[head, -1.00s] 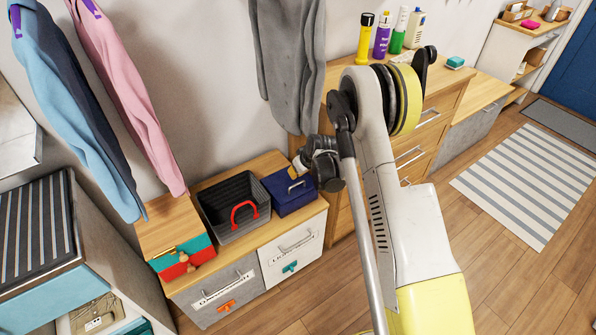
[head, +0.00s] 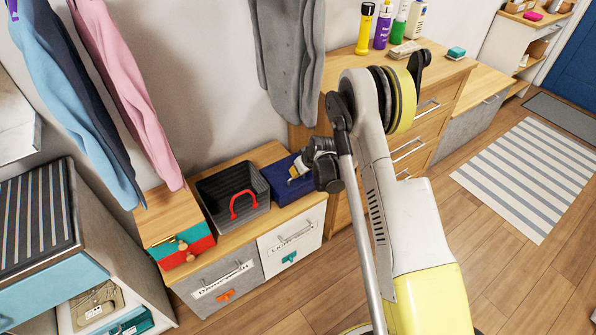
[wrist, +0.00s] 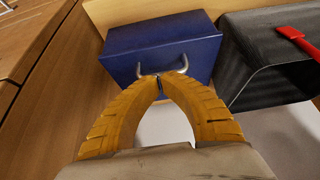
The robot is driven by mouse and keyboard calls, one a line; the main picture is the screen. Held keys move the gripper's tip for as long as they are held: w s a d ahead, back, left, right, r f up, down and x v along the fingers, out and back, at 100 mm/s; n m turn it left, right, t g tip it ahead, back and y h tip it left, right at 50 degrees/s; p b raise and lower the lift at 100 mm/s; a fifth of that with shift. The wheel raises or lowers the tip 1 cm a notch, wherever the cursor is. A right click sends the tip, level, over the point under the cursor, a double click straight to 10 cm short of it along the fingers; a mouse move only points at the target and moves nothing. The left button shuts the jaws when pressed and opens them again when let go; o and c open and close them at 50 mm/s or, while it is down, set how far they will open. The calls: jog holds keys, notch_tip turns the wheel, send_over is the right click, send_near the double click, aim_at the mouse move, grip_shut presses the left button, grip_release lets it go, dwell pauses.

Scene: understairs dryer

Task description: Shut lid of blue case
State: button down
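The blue case (head: 283,190) stands on the right part of the low wooden bench. In the wrist view the blue case (wrist: 165,41) fills the upper middle, with a grey handle (wrist: 142,69) on the side facing me. Its lid looks down, but I cannot tell whether it is fully shut. My gripper (wrist: 158,78) has its two yellow fingers drawn together at the tips, right at the handle. In the head view my gripper (head: 297,172) is over the case, partly hidden by my arm.
An open dark basket (head: 232,193) with a red handle stands close beside the case. A red and teal box (head: 184,247) is farther left on the bench. A wooden drawer chest (head: 430,100) stands to the right. Grey clothing (head: 287,60) hangs above.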

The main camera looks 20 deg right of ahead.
jog(key=r, duration=0.1)
jog(key=r+p, duration=0.1)
jog(key=r, duration=0.1)
jog(key=r+p, duration=0.1)
jog(key=r, duration=0.1)
jog(key=shift+w+a, duration=0.1)
jog(key=shift+w, duration=0.15)
jog(key=p+v, duration=0.3)
jog(key=v, duration=0.6)
jog(key=shift+s+f+p, duration=0.25)
jog(key=shift+s+p, duration=0.1)
jog(key=shift+s, duration=0.05)
jog(key=s+a+r+m, duration=0.1)
jog(key=s+r, duration=0.3)
jog(key=r, duration=0.4)
jog(key=s+r+h, duration=0.1)
jog(key=s+r, duration=0.3)
jog(key=r, duration=0.3)
jog(key=s+a+r+m, duration=0.1)
jog(key=s+r, duration=0.3)
jog(key=r, duration=0.4)
jog(key=s+r, duration=0.2)
jog(key=s, duration=0.8)
jog(key=s+r+m+t, duration=0.1)
jog(key=s+r, duration=0.2)
jog(key=s, duration=0.6)
jog(key=shift+s+a+r+m+h, duration=0.15)
jog(key=shift+s+a+m+h, duration=0.15)
jog(key=shift+s+h, duration=0.1)
